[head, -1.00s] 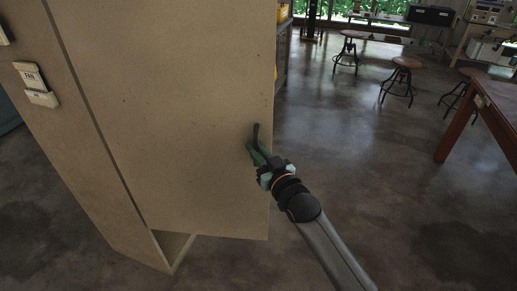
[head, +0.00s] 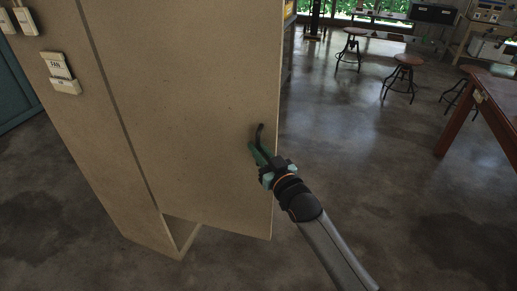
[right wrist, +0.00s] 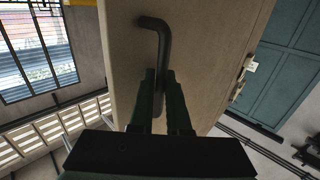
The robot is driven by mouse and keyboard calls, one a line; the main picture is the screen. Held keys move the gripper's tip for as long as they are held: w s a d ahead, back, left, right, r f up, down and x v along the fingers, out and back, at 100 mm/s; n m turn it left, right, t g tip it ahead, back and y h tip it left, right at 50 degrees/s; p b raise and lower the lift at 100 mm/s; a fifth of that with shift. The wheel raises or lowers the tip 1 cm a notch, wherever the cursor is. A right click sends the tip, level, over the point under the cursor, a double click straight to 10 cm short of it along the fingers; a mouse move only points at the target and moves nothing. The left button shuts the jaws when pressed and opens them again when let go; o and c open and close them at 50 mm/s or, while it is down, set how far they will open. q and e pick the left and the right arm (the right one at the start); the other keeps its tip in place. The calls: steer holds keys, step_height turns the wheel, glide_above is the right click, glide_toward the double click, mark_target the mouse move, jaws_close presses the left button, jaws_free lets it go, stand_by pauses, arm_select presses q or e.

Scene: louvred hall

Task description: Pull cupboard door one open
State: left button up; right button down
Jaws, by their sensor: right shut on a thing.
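The cupboard door (head: 200,110) is a plain tan panel in the head view, with a dark bar handle (head: 261,134) near its right edge. It stands partly open, its lower edge angled out from the cupboard body (head: 110,150). My right gripper (head: 258,153) is shut on the handle. In the right wrist view, the bent black handle (right wrist: 158,45) runs down between the fingers of the right gripper (right wrist: 162,85), against the door face (right wrist: 210,50). The cupboard's inside is mostly hidden behind the door. My left gripper is not in view.
Small labelled switch boxes (head: 60,72) are on the cupboard's left side. Stools (head: 403,75) stand at the back right, and a brown table (head: 485,95) is at the right edge. The concrete floor (head: 350,165) between is clear.

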steer(key=shift+a+r, duration=0.1)
steer(key=c, duration=1.2)
jaws_free()
steer(key=shift+o, duration=0.2)
steer(key=shift+s, duration=0.1)
steer(key=v, duration=1.2)
steer(key=shift+s, duration=0.1)
steer(key=s+d+f+m+g+h, duration=0.1)
steer(key=s+d+f+g+h, duration=0.2)
steer(key=s+d+f, duration=0.3)
steer(key=s+d+f+m+g+h, duration=0.2)
steer(key=s+d+f, duration=0.4)
steer(key=s+f, duration=1)
step_height(320, 180, down, 5)
steer(key=shift+s+f+g+h, duration=0.2)
steer(key=shift+s+g+h, duration=0.15)
steer(key=shift+g, duration=0.45)
